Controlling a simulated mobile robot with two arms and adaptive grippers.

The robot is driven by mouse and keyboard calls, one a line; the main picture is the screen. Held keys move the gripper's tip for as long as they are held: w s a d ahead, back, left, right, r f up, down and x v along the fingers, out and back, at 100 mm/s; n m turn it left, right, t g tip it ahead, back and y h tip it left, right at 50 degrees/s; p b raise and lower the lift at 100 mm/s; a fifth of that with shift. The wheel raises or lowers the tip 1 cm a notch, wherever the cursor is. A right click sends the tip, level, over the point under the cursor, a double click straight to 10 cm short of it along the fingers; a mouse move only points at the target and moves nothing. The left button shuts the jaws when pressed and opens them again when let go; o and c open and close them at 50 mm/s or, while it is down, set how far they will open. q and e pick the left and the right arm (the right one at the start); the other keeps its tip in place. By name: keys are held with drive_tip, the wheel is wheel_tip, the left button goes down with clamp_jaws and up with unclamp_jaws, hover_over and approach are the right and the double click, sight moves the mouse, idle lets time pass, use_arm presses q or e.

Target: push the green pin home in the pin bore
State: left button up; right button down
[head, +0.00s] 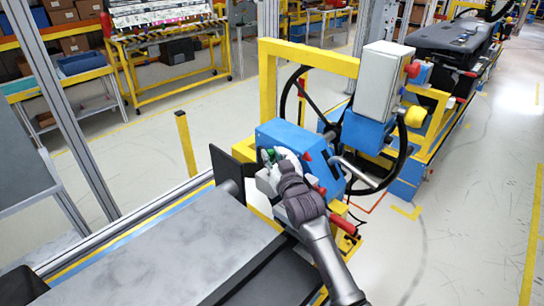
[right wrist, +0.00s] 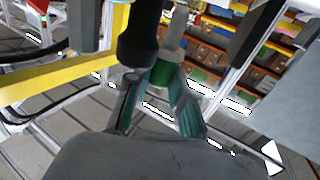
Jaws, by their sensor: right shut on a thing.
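The green pin (head: 268,153) is a small green spot at my right gripper (head: 271,160), beside the left side of the blue box (head: 287,137) in the head view. In the right wrist view the green pin (right wrist: 162,73) shows as a green cylinder between the fingers of my right gripper (right wrist: 160,90), which is shut on it. A grey rod (right wrist: 178,28) extends above the green part. A black cylinder (right wrist: 139,40) stands close to its left. I cannot make out the pin bore or how deep the pin sits. My left gripper is not in view.
A yellow frame (head: 309,54) and a light grey box (head: 381,82) stand behind the blue box. A black plate (head: 228,168) stands just left of my right gripper. A grey flat-topped surface (head: 165,250) fills the lower left. The floor at right is clear.

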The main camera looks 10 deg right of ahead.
drive_tip(key=shift+f+b, duration=0.75)
drive_tip(key=shift+f, duration=0.6)
idle(0.3)
drive_tip(key=shift+r, duration=0.1)
drive_tip(key=shift+r+p, duration=0.85)
drive_tip(key=shift+p, duration=0.05)
drive_tip(key=shift+p, duration=0.5)
idle(1.2)
drive_tip(key=shift+f+b, duration=0.55)
drive_tip(key=shift+f, duration=0.3)
